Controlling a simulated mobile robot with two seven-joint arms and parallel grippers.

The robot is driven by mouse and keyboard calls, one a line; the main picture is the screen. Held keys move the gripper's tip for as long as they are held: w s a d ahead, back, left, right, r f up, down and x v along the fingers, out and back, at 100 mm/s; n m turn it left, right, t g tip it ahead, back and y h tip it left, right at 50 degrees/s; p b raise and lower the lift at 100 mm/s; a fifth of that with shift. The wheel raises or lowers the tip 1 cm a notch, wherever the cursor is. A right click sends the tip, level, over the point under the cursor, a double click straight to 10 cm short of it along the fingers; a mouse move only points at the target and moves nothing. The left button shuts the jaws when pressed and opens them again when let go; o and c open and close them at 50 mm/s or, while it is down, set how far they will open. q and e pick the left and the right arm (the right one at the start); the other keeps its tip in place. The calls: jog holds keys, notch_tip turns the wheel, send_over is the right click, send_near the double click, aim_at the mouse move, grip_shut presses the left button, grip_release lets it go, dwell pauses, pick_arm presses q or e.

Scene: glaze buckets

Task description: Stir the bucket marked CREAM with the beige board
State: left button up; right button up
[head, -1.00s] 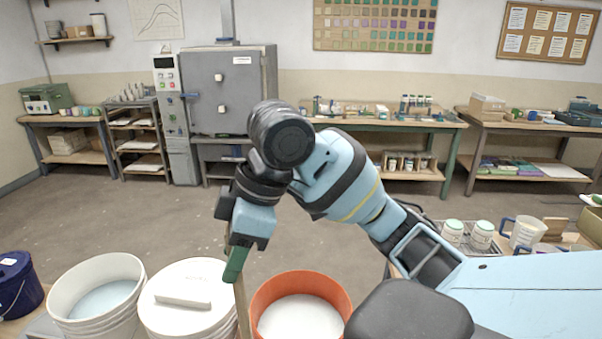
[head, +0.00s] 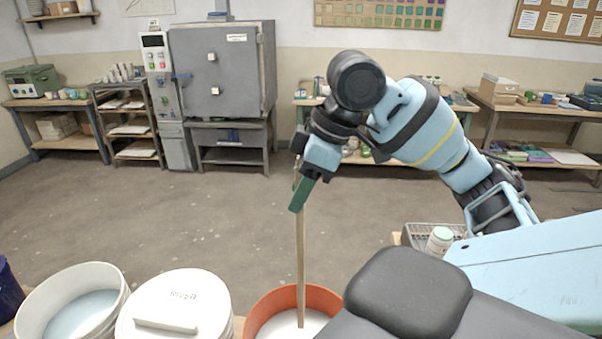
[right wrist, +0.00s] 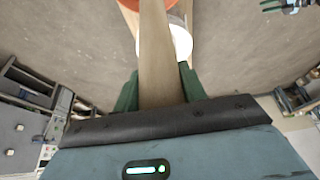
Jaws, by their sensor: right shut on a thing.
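The beige board (head: 300,255) is a long thin strip held nearly upright in the head view. My right gripper (head: 299,198) is shut on its upper part, well above the buckets. The board's lower end shows in front of the white contents of the orange bucket (head: 262,309); I cannot tell how deep it reaches. In the right wrist view the board (right wrist: 157,50) runs away between the green fingers (right wrist: 158,92) towards the orange bucket (right wrist: 129,4). No CREAM marking is readable.
A white lidded bucket (head: 203,288) with unclear writing and a handle stands left of the orange one. An open white bucket (head: 38,308) with pale blue contents and a dark blue bucket (head: 8,290) are further left. A jar (head: 440,241) stands at the right.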

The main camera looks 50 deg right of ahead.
jog(key=shift+r, duration=0.15)
send_over(301, 285)
jog(key=w+d, duration=0.2)
jog(key=shift+s+f, duration=0.15)
jog(key=shift+f, duration=2.35)
jog(key=shift+s+f, duration=0.1)
jog(key=shift+f, duration=2.4)
jog(key=shift+a+f, duration=0.1)
jog(key=shift+f, duration=4.15)
jog(key=shift+f+b, duration=0.45)
jog(key=shift+f, duration=2.5)
pick_arm(q)
jog(key=shift+s+d+f, duration=0.1)
jog(key=shift+s+f, duration=0.6)
jog(key=shift+f, duration=0.05)
pick_arm(e)
jog(key=shift+f, duration=0.25)
